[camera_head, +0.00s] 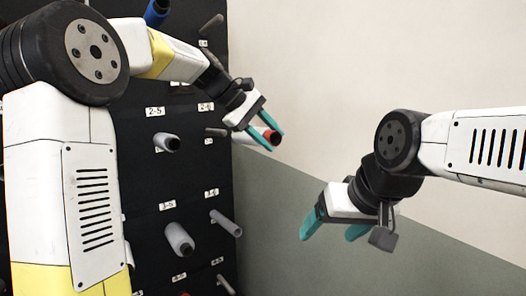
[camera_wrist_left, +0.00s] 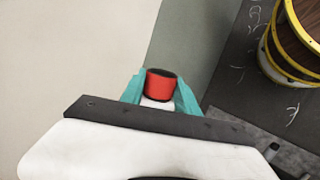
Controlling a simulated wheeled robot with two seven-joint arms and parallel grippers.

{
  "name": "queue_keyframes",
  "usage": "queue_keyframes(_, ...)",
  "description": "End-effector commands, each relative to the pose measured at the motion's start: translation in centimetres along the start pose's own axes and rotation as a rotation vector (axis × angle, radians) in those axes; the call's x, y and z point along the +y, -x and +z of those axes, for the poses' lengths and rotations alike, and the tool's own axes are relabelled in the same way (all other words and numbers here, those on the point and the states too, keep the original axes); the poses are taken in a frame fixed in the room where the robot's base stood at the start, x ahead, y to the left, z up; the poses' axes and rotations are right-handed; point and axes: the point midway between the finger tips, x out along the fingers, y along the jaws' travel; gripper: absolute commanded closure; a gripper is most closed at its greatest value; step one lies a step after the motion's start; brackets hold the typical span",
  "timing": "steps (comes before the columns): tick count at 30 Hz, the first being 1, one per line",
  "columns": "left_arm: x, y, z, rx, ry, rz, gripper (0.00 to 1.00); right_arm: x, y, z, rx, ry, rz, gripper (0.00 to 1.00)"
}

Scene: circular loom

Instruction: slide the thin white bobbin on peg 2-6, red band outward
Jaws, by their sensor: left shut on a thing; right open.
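The thin white bobbin (camera_head: 256,133) has a red band on its end facing away from the board. My left gripper (camera_head: 270,133) is shut on it. In the left wrist view the red end (camera_wrist_left: 161,84) stands between the two teal fingers (camera_wrist_left: 160,95), with a little white below it. The label 2-6 (camera_head: 206,107) is on the black board, and a grey peg (camera_head: 215,132) sticks out below it. The bobbin's inner end is close to this peg; I cannot tell whether the peg is inside it. My right gripper (camera_head: 333,230) is open and empty, off to the right.
The black board (camera_head: 140,190) carries other pegs, including a grey bobbin under 2-5 (camera_head: 167,142), one under 3-5 (camera_head: 180,240) and a thin grey one under 3-6 (camera_head: 226,223). A yellow-hooped barrel (camera_wrist_left: 291,45) stands at the wrist view's upper right.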

Motion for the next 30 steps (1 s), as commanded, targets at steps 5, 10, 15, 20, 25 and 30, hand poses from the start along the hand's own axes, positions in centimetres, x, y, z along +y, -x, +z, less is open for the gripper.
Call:
queue_keyframes(5, 0.0, 0.1, -1.2, 0.001, 0.001, 0.000, 1.00, 0.0, 0.0, 0.0, 0.000, 0.000, 0.000, 0.23)
queue_keyframes(10, 0.0, 0.3, -2.8, 0.001, -0.001, 0.000, 1.00, 0.0, 0.0, 0.0, 0.000, 0.000, 0.000, 0.23)
queue_keyframes(15, -0.1, 0.5, -4.3, 0.001, 0.001, 0.000, 1.00, 0.0, 0.0, 0.0, 0.000, 0.000, 0.000, 0.23)
queue_keyframes(20, 0.0, 0.6, -4.6, 0.001, -0.001, -0.001, 1.00, 0.0, 0.0, 0.0, 0.000, 0.000, 0.000, 0.23)
queue_keyframes(25, 0.1, 0.7, -4.6, 0.001, -0.001, 0.000, 1.00, 0.0, 0.0, 0.0, 0.000, 0.000, 0.000, 0.23)
queue_keyframes(30, 0.1, 0.6, -4.6, 0.001, -0.001, -0.001, 1.00, 0.0, 0.0, 0.0, 0.000, 0.000, 0.000, 0.23)
